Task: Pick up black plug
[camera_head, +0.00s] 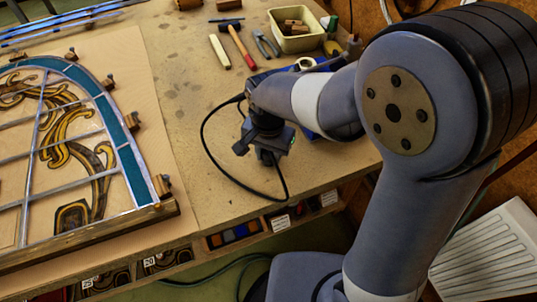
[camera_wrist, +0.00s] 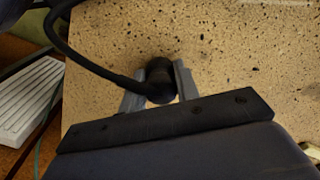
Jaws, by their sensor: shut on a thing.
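The black plug (camera_wrist: 160,82) shows in the wrist view as a dark rounded piece with a black cable (camera_wrist: 95,67) running from it to the upper left. My gripper (camera_wrist: 160,76) is shut on the plug, with one grey finger on each side of it. In the head view my gripper (camera_head: 266,158) is at the workbench's front part, right of the leaded panel (camera_head: 128,150). The cable (camera_head: 203,140) loops left of it there and hangs toward the front edge. The plug is hard to tell from the dark gripper in that view.
Behind lie a hammer (camera_head: 238,48), a light stick (camera_head: 220,51), pliers (camera_head: 265,45) and a tub (camera_head: 297,40). A blue object (camera_head: 311,131) is partly behind my arm. A white radiator (camera_head: 490,255) stands at the right.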

